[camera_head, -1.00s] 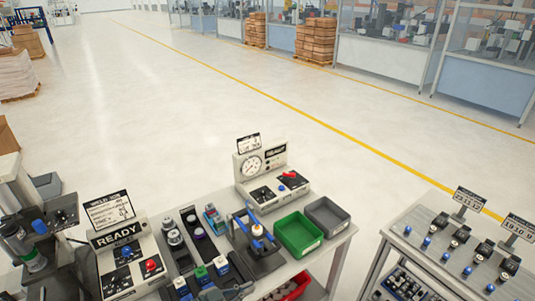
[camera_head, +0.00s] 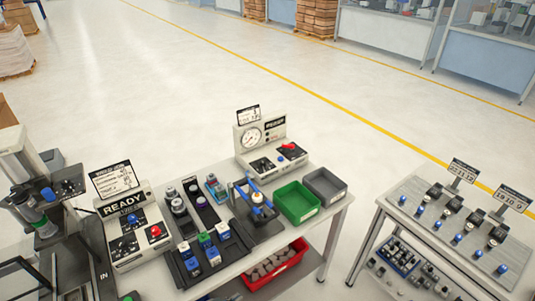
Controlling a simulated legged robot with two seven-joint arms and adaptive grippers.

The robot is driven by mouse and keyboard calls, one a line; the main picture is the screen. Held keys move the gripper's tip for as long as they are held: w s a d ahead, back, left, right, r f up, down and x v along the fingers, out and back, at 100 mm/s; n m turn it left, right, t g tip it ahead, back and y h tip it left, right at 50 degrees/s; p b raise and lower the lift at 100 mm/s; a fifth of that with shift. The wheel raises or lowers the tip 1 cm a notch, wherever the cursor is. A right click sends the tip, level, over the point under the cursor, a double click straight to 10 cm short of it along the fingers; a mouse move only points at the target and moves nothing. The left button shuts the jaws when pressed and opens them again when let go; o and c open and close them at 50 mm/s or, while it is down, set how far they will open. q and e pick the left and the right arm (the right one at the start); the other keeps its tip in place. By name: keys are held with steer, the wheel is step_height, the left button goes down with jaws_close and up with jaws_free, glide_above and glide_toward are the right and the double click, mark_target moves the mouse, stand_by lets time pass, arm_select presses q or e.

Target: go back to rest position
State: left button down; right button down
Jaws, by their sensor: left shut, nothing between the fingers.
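My right gripper is not in view.
The bench carries a READY box (camera_head: 140,232), a gauge box (camera_head: 272,142), a green bin (camera_head: 298,202), a grey bin (camera_head: 325,184) and a black fixture with blue clamps (camera_head: 257,203). A red bin (camera_head: 277,265) sits below. A second table (camera_head: 402,205) stands right, past a floor gap.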

arm_select(q)
steer(key=s+a+f+n+g+y, duration=0.3)
steer(key=s+a+f, duration=0.3)
steer(key=s, duration=0.2)
steer(key=s+a+f+n+g+y, duration=0.25)
steer(key=s+a+f, duration=0.3)
steer(key=s, duration=0.35)
step_height(320, 180, down, 28)
steer(key=s+g, duration=0.1)
steer(key=s, duration=0.1)
steer(key=s+a+f+g, duration=0.1)
steer(key=s+a+f, duration=0.1)
steer(key=s+f, duration=1.2)
steer(key=s+y, duration=0.1)
steer(key=s, duration=0.1)
steer(key=shift+s+a+f, duration=0.35)
steer(key=shift+s+a, duration=0.05)
steer(key=shift+m, duration=0.25)
